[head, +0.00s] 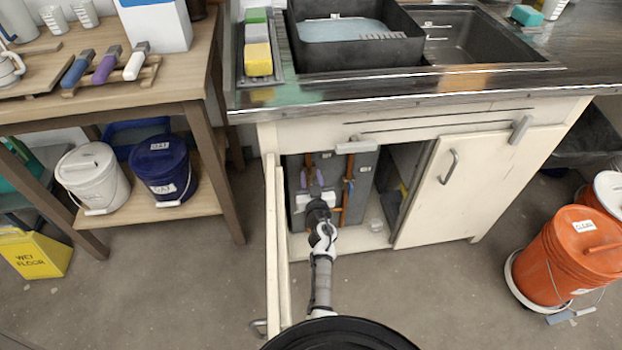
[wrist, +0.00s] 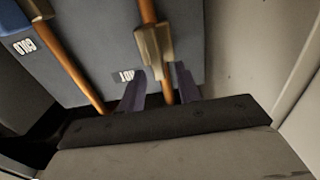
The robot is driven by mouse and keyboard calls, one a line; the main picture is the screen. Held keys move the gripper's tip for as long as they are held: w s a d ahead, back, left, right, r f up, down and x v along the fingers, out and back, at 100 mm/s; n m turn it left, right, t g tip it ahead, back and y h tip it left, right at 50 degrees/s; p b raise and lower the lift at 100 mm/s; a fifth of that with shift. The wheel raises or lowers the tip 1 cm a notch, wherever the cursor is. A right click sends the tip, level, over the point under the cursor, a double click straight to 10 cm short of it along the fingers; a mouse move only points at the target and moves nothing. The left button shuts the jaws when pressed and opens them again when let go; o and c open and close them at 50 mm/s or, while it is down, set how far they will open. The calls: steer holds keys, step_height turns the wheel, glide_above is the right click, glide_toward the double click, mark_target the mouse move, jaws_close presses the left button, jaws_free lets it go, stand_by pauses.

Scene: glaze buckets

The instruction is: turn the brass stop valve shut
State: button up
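A brass valve body (wrist: 154,48) sits on a copper pipe against the grey back panel in the wrist view, beside a label reading HOT (wrist: 124,76). My gripper (wrist: 160,72) has its two purple fingers apart, one on each side of this pipe, with their tips near the valve's end. I cannot tell whether they touch it. In the head view my gripper (head: 311,175) reaches into the open cabinet at the left pipe; the valve is mostly hidden there. A second copper pipe (head: 345,198) with a blue handle (head: 348,185) stands to its right, labelled COLD (wrist: 25,47) in the wrist view.
The left cabinet door (head: 277,250) stands open beside my arm. The right door (head: 470,185) borders the opening. The sink counter (head: 400,85) overhangs above. A wooden shelf table (head: 223,150) is at left, and an orange bucket (head: 568,255) is at right.

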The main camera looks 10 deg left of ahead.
steer(key=shift+w, duration=0.25)
jaws_close()
